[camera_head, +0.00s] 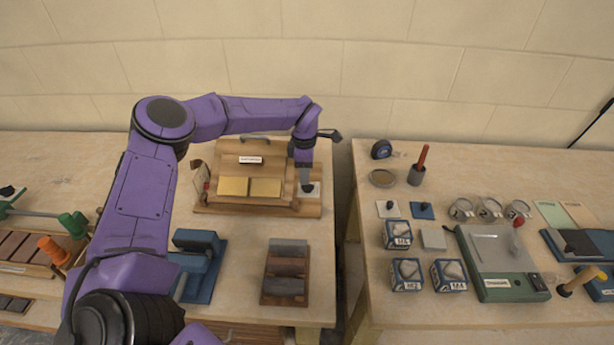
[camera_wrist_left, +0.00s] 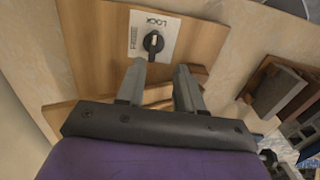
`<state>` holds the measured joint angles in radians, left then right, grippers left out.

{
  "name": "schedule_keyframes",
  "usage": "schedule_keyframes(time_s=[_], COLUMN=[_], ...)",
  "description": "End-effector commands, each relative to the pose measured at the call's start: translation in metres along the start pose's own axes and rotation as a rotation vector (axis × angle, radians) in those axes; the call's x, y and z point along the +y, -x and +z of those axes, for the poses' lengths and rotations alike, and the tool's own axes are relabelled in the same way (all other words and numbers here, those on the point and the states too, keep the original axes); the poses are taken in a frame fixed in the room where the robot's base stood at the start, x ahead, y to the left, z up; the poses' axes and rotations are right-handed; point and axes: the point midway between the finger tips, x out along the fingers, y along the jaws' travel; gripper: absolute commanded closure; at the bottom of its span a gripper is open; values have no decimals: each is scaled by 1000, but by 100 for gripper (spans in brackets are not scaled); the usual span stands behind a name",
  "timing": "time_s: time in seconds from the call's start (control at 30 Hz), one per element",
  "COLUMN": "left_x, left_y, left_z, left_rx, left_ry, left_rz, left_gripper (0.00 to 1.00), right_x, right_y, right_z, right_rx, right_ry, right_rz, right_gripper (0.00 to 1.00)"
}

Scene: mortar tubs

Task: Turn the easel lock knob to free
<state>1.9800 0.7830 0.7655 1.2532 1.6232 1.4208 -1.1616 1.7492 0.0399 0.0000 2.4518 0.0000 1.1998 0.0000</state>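The wooden easel (camera_head: 226,157) stands at the back of the left table. Its dark lock knob (camera_wrist_left: 153,42) sits on a white plate (camera_wrist_left: 143,26) marked LOCK at the top and FREE at the left in the left wrist view. The knob's pale mark runs roughly up and down, seemingly in line with LOCK. In the head view the plate (camera_head: 314,189) is at the easel's right, partly hidden by my gripper. My left gripper (camera_wrist_left: 160,70) is open and empty, its fingers apart and pointing toward the knob. I see no contact with it.
A blue device (camera_head: 198,262) and a rack of grey and brown blocks (camera_head: 286,272) stand in front. A gap separates the right table (camera_head: 460,155), which holds boxes, tins and a green scale (camera_head: 503,262).

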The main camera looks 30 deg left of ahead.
Motion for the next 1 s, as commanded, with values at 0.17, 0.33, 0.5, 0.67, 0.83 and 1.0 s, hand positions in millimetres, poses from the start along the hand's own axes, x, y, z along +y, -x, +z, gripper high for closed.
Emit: schedule_keyframes(time_s=[0.17,0.33,0.5,0.67,0.83,1.0], left_x=[3,4,4,4,4,3], left_y=[-32,-43,-43,-43,-43,-44], left_z=[2,2,2,2,2,3], left_rx=[6,6,6,5,6,5], left_ry=[0,1,1,1,0,10], left_rz=[-6,-4,-4,-5,-5,-6], left_gripper=[64,64,64,100,100,100], right_x=[0,0,0,0,0,0], right_y=[9,10,10,10,10,7], right_z=[-5,-5,-5,-5,-5,-4], right_rx=[2,3,2,2,2,2], right_ry=[-1,-1,-1,-1,-1,-1], right_rz=[-1,-2,-1,-1,-1,-1], right_gripper=[57,57,57,57,57,57])
